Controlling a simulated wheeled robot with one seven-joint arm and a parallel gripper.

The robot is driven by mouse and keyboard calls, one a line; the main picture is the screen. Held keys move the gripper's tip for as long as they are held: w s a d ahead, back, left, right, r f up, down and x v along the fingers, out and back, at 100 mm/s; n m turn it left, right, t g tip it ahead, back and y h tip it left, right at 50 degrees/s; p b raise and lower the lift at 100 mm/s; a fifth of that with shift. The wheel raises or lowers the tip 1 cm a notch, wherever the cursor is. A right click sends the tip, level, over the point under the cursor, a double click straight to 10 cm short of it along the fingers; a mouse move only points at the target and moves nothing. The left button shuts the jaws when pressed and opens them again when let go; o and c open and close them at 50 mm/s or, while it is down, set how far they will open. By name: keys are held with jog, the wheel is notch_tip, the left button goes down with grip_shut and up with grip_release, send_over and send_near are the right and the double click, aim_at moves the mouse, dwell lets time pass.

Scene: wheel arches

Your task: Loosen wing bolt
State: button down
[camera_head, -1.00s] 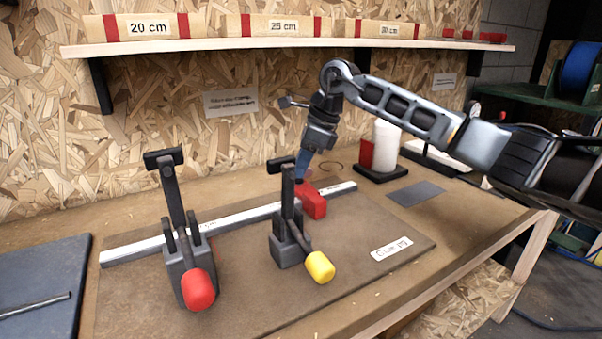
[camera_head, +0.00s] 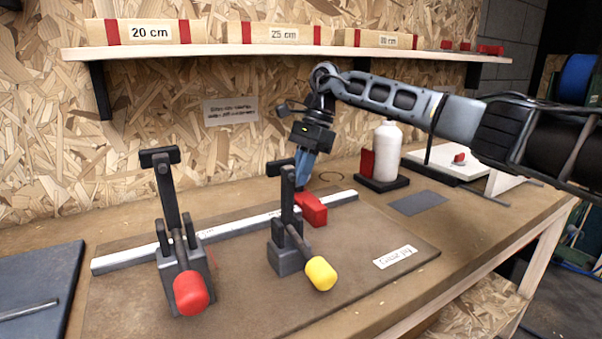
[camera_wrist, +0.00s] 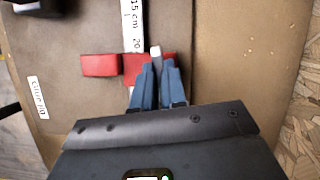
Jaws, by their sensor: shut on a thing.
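The wing bolt (camera_wrist: 155,51) shows in the wrist view as a small pale tip between the blue fingers of my gripper (camera_wrist: 158,65). My gripper is shut on it. It sits over the red stop block (camera_wrist: 100,65), which straddles the white ruler bar (camera_wrist: 132,25). In the head view, my gripper (camera_head: 299,184) points down at the back of the red block (camera_head: 312,208), on the ruler bar (camera_head: 240,225). The bolt is hidden there behind the fingers and the nearer clamp.
A yellow-handled clamp (camera_head: 290,255) stands just left of the red block. A red-handled clamp (camera_head: 185,270) stands farther left. A shelf with wooden blocks (camera_head: 290,52) runs above. A white bottle (camera_head: 387,150) stands to the right on the bench.

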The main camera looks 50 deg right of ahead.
jog(key=shift+s+f, duration=0.1)
jog(key=shift+f, duration=0.15)
jog(key=c, duration=1.2)
grip_release()
jog(key=shift+r, duration=0.1)
jog(key=shift+r, duration=0.1)
jog(key=v, duration=0.7)
jog(key=shift+d+r, duration=0.2)
jog(key=shift+r, duration=0.05)
